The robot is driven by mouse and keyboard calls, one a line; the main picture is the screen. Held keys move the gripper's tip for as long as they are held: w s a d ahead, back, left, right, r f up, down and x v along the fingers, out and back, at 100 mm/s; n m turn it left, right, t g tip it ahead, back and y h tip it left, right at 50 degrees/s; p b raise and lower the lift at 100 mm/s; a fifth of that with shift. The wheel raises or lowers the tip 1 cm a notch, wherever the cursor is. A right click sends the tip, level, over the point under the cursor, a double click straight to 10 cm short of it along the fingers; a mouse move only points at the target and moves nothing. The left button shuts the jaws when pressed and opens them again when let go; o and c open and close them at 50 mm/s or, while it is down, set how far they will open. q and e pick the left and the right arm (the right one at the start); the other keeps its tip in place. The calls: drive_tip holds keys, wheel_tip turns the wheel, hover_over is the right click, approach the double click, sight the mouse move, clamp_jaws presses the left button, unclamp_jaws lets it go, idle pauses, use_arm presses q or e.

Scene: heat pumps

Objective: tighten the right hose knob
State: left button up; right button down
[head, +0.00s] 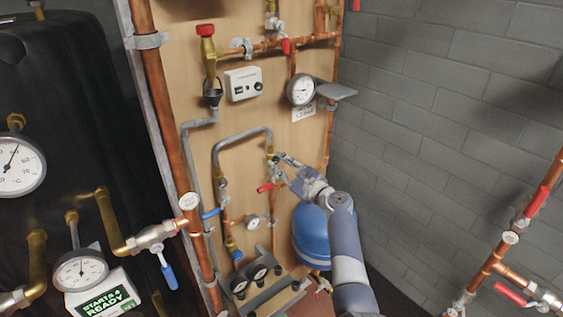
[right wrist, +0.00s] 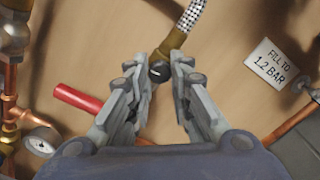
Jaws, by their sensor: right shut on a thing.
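The right hose knob (right wrist: 159,71) is a small dark round knob with a light mark, on a brass fitting (right wrist: 172,42) in the right wrist view. My right gripper (right wrist: 157,68) is shut on it, one fingertip on each side. The braided hose (right wrist: 191,14) rises from the fitting. In the head view the grey hose (head: 243,135) arches across the wooden panel, and my right gripper (head: 277,161) is at its right end. The knob is too small to make out there. My left gripper is in neither view.
A red-handled valve (head: 265,188) sits just below my right gripper. A blue tank (head: 311,236) stands beneath my right arm. Free space lies before the grey block wall (head: 430,130).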

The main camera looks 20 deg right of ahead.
drive_tip(key=shift+m, duration=0.3)
drive_tip(key=c, duration=1.4)
unclamp_jaws()
drive_tip(key=v, duration=1.2)
